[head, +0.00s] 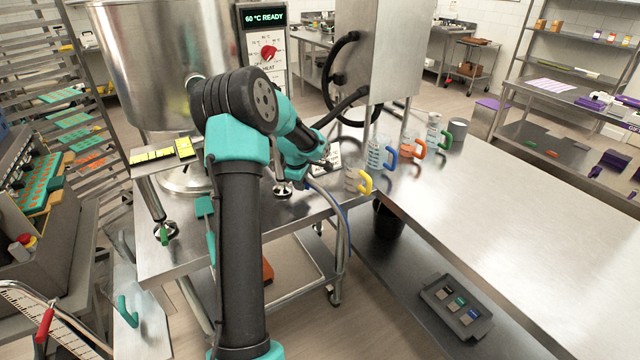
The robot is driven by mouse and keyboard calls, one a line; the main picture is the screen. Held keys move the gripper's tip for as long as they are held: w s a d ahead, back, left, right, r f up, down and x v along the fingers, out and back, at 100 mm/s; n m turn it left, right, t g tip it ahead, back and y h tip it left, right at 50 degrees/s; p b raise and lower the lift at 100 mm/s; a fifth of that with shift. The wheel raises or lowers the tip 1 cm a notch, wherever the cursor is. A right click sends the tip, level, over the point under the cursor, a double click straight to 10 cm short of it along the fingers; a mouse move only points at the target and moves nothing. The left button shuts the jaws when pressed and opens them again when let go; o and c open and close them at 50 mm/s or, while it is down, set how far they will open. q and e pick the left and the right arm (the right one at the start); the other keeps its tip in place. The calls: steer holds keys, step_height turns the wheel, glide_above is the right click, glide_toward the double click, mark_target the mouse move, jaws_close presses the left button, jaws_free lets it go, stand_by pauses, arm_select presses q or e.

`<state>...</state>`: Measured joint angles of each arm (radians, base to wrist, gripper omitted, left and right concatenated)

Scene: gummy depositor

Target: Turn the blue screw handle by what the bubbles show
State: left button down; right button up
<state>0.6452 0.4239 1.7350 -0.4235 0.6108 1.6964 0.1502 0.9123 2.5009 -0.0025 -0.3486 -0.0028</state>
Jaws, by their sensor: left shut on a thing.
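My left gripper (322,165) is partly hidden by its own wrist, low over the machine's table beside a round metal foot (283,189). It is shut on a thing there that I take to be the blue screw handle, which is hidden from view. A green screw handle (165,233) shows at the front left foot. Two yellow bubble levels, one on the left (153,155) and one on the right (184,147), sit on a plate below the steel hopper (150,60). Their bubbles are too small to read. My right gripper is not in view.
Jugs with yellow (364,182), blue (390,157), orange (419,148) and green (446,140) handles stand right of the gripper. The steel bench (520,220) is clear at right. A display (264,18) reads 60 °C READY.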

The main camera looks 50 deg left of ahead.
arm_select(q)
steer(key=shift+w, duration=0.1)
stand_by(0.3)
steer(key=c, duration=1)
jaws_free()
steer(key=shift+c, duration=0.2)
steer(key=shift+r, duration=0.15)
steer(key=s+d+r, duration=0.1)
steer(key=s+r, duration=0.2)
steer(key=r, duration=1.3)
steer(key=shift+d+r, duration=0.3)
steer(key=shift+r, duration=0.1)
